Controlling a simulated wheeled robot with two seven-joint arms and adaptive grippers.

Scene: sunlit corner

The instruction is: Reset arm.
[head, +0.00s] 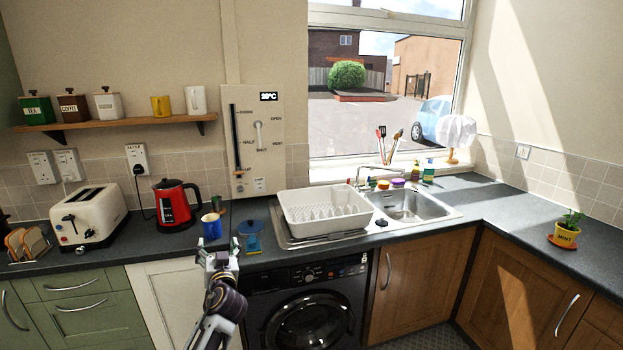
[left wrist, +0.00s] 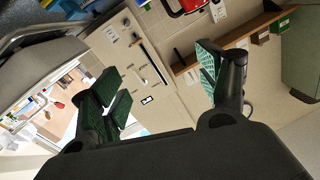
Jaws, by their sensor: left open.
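My left gripper (head: 218,258) is in front of the worktop edge, between the white cupboard door and the washing machine, with its arm coming up from below. In the left wrist view its two green-padded fingers (left wrist: 160,90) are spread wide, with nothing between them. Beyond the fingers are the wall panel (left wrist: 125,60) and the shelf (left wrist: 228,45). My right gripper shows in neither view.
Near the gripper on the worktop are a blue mug (head: 211,226) and a blue item (head: 251,236). The red kettle (head: 173,204) and toaster (head: 88,215) stand left; a white dish rack (head: 325,211) and sink (head: 408,205) lie right. The right worktop is mostly clear.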

